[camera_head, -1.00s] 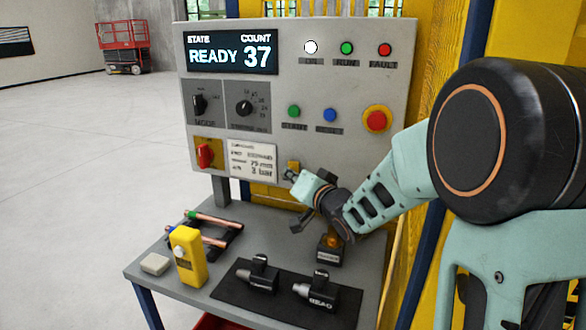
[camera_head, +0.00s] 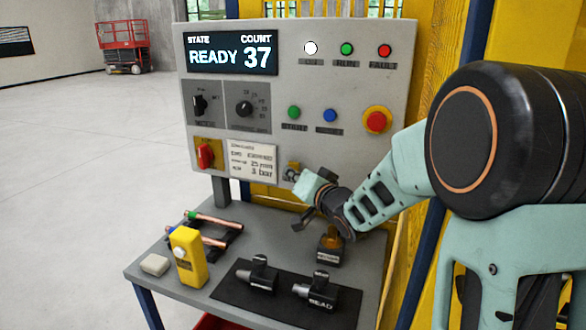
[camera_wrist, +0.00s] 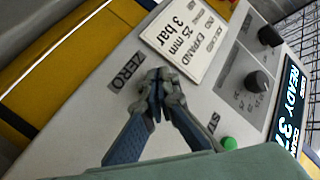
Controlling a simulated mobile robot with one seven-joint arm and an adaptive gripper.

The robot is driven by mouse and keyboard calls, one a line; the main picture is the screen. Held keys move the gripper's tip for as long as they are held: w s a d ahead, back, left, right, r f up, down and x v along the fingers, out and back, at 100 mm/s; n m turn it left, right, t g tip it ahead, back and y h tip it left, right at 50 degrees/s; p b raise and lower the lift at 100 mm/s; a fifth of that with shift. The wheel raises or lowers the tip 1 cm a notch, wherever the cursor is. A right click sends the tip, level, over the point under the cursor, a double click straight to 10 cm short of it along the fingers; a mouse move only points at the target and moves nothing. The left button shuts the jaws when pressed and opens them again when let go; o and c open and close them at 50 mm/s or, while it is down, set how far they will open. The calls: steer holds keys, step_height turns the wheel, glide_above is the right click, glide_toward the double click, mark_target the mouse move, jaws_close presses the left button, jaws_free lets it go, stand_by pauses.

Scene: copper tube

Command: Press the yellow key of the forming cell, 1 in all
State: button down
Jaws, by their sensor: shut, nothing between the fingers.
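The forming cell's grey control panel (camera_head: 300,95) faces me, with its display reading READY 37. My gripper (camera_head: 291,175) is at the panel's lower edge, right of the white data card. A small yellow patch (camera_head: 293,165) shows just above the fingertips; I cannot tell whether it is the yellow key or its backing. In the wrist view my gripper (camera_wrist: 157,78) is shut and empty, its fingertips over the panel beside a ZERO label (camera_wrist: 127,72). Whatever lies right behind the fingertips is hidden, and I cannot tell whether they touch the panel.
On the panel are a green button (camera_head: 294,113), a blue button (camera_head: 330,115), a red stop button (camera_head: 376,120) and a red switch (camera_head: 205,156). The table below holds a yellow box (camera_head: 188,258), copper tubes (camera_head: 214,219), black tool heads (camera_head: 315,292) and an amber-topped block (camera_head: 329,250).

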steer(key=shift+w+d, duration=0.15)
steer(key=shift+w, duration=0.2)
stand_by(0.7)
steer(key=shift+s, duration=0.1)
steer(key=shift+s+a, duration=0.3)
steer(key=shift+s, duration=0.35)
steer(key=shift+s, duration=0.1)
steer(key=s, duration=0.1)
steer(key=s+a+b, duration=0.1)
steer(key=s, duration=0.1)
steer(key=s+a, duration=0.1)
steer(key=shift+s, duration=0.25)
stand_by(0.7)
